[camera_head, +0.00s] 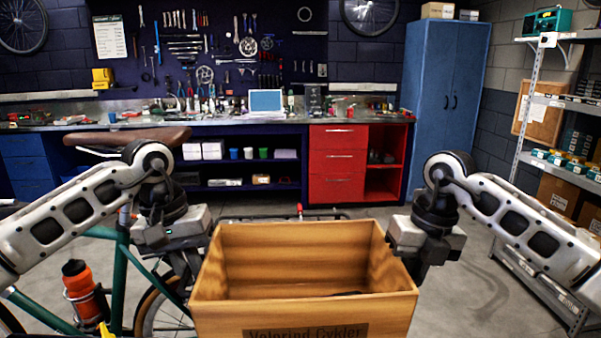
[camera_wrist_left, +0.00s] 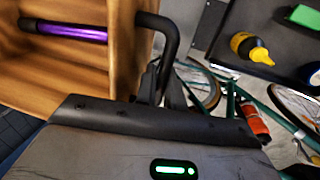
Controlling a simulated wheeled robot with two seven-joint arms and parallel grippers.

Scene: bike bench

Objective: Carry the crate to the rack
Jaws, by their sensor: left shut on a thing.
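The wooden crate (camera_head: 230,311), open at the top, is in front of me with a dark name label on its near wall. My left gripper (camera_head: 190,266) is at its left side. The left wrist view shows the crate's wall (camera_wrist_left: 122,45) with a black handle (camera_wrist_left: 172,35), and my left gripper (camera_wrist_left: 167,92) is shut on that handle. My right gripper (camera_head: 420,272) is at the crate's right side; its fingertips are hidden, so its grip cannot be told. The metal rack (camera_head: 532,96) stands at the right, with boxes on its shelves.
A dark bar with a purple middle (camera_wrist_left: 70,31) shows inside the crate. A green bicycle (camera_head: 118,265) with an orange bottle (camera_head: 76,282) is close on the left. A workbench (camera_head: 230,123), red drawers (camera_head: 337,165) and a blue cabinet (camera_head: 440,100) line the back. Floor is open between crate and rack.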

